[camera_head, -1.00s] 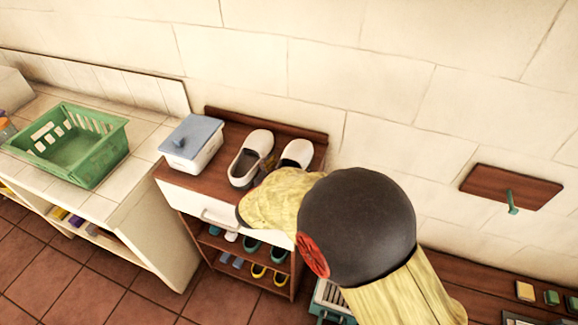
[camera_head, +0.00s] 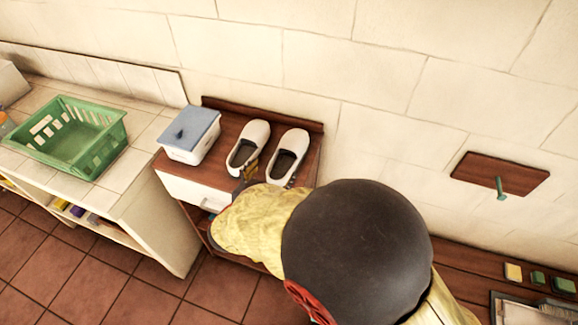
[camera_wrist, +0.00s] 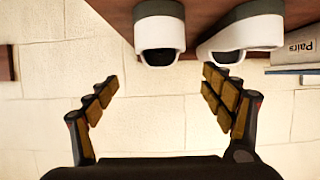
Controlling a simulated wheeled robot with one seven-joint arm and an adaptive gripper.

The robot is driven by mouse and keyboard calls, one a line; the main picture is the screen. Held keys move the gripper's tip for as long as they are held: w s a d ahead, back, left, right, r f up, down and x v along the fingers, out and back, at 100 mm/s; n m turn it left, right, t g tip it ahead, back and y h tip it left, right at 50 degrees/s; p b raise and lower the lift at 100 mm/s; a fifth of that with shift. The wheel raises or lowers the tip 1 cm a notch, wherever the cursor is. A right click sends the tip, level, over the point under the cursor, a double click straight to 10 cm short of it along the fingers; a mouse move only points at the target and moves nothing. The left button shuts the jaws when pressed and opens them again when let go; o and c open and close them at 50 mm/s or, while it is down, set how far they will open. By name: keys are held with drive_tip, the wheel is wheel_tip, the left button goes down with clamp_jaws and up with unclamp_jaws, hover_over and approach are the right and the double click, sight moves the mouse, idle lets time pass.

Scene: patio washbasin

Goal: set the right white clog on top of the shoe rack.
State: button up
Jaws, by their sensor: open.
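The right white clog (camera_head: 288,155) sits upright on the brown top of the shoe rack (camera_head: 216,171), beside the left white clog (camera_head: 247,146). In the wrist view, the right clog (camera_wrist: 160,30) is at top centre and the left clog (camera_wrist: 240,38) is to its right. My gripper (camera_wrist: 162,98) is open and empty, its fingers apart from both clogs with pale wall between them. In the head view, my gripper (camera_head: 268,178) is at the rack's front edge, just in front of the clogs; my arm hides much of the rack's front.
A white box with a blue lid (camera_head: 190,135) stands left of the clogs on the rack. A green basket (camera_head: 72,140) sits on the tiled counter at left. A wooden wall panel with a hook (camera_head: 500,175) is at right. A low brown bench (camera_head: 470,255) holds small blocks.

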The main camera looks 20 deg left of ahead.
drive_tip(key=w+d+r+y, duration=0.2)
drive_tip(key=w+r+y, duration=0.25)
drive_tip(key=r, duration=0.45)
drive_tip(key=s+d+r+n+g+y, duration=0.1)
drive_tip(key=d+r+n+g+y, duration=0.15)
drive_tip(key=d+r, duration=0.6)
drive_tip(key=s+d+m+g+h, duration=0.1)
drive_tip(key=s+d+g+h, duration=0.4)
drive_tip(key=s+d, duration=1.8)
drive_tip(key=d+h, duration=0.1)
drive_tip(key=d, duration=0.3)
drive_tip(key=shift+d+f+m, duration=0.15)
drive_tip(key=shift+f+m, duration=0.15)
drive_tip(key=shift+m, duration=0.05)
